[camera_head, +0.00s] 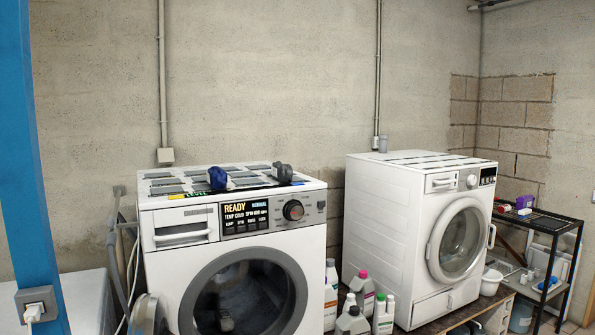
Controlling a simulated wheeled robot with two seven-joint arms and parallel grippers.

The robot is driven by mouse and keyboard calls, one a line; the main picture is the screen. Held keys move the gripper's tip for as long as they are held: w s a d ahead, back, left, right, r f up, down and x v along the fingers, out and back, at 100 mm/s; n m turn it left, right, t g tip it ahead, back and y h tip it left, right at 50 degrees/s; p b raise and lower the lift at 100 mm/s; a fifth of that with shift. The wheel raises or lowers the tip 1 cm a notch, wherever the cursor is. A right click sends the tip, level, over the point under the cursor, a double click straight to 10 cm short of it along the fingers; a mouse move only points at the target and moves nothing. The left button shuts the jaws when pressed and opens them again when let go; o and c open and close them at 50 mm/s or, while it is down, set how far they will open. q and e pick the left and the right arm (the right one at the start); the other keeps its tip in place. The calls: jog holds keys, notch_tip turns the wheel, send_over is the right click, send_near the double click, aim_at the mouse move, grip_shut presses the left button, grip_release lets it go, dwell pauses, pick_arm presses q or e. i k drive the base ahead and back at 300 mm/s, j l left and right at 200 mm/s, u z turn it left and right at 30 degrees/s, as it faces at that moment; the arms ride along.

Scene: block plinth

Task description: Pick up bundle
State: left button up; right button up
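Two small rolled-up bundles lie on top of the left washing machine (155,230). One is a dark blue bundle (218,178) with a whitish part, near the middle of the top. The two are apart. I cannot tell which of them the task means. Neither of my grippers is in view.
Several detergent bottles (363,290) stand between the machines. A black shelf (545,222) is at far right. A blue post (30,170) rises at left.

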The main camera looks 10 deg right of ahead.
aim_at(284, 173)
jog(key=i+l+z, duration=0.2)
jog(key=l+z, duration=0.2)
jog(key=i+l+z, duration=0.2)
jog(key=z, duration=0.2)
jog(key=i+l+z, duration=0.15)
jog(key=i+z, duration=0.25)
jog(key=i+l+u, duration=0.15)
jog(key=i+u, duration=0.2)
jog(key=i+l+u, duration=0.2)
jog(key=i+u, duration=0.15)
jog(key=i+l+u, duration=0.2)
jog(key=i+u, duration=0.25)
jog(key=i+l, duration=0.05)
jog(key=i, duration=0.05)
